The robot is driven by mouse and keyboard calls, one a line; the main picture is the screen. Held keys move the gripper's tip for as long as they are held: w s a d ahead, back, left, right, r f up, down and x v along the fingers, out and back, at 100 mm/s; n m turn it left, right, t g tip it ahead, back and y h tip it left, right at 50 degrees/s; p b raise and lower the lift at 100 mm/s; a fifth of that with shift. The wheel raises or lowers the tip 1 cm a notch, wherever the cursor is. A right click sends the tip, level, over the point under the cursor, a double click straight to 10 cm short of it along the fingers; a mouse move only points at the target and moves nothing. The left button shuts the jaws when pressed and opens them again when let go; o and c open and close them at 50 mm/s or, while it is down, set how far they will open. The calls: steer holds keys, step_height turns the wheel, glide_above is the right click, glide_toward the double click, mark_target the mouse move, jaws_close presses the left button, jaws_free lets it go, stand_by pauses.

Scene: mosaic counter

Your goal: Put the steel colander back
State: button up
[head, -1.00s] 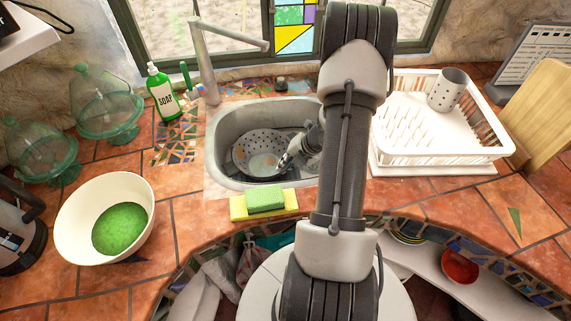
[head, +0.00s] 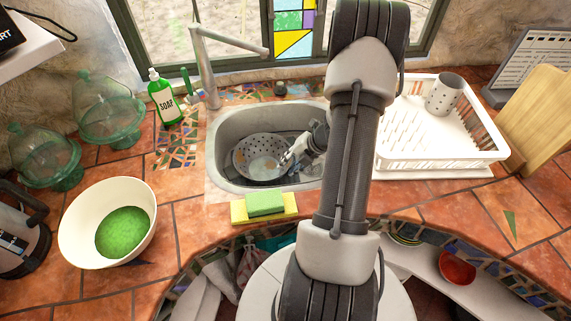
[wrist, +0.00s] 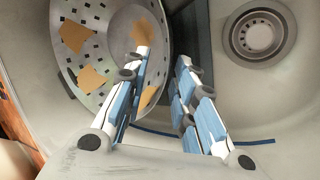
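The steel colander (head: 255,147) is a grey bowl with dark holes, lying tilted in the left part of the sink (head: 222,176). In the wrist view the colander (wrist: 102,18) fills the upper left and has several brownish-orange patches on its inside. My gripper (head: 287,160) is down in the sink at the colander's right side. In the wrist view my gripper (wrist: 163,58) has its two fingers apart. The left finger overlaps the colander's inside and the right finger is outside its rim. I cannot tell whether either finger touches it.
A white dish rack (head: 440,160) with a grey perforated cup (head: 444,94) stands right of the sink. A green-and-yellow sponge (head: 265,205) lies at the sink's front edge. A faucet (head: 207,65), soap bottle (head: 164,98) and cream bowl (head: 78,232) are left. The drain (wrist: 262,33) is clear.

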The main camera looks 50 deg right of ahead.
steer(key=p+v, duration=0.3)
steer(key=v, duration=0.5)
steer(key=shift+r, duration=0.2)
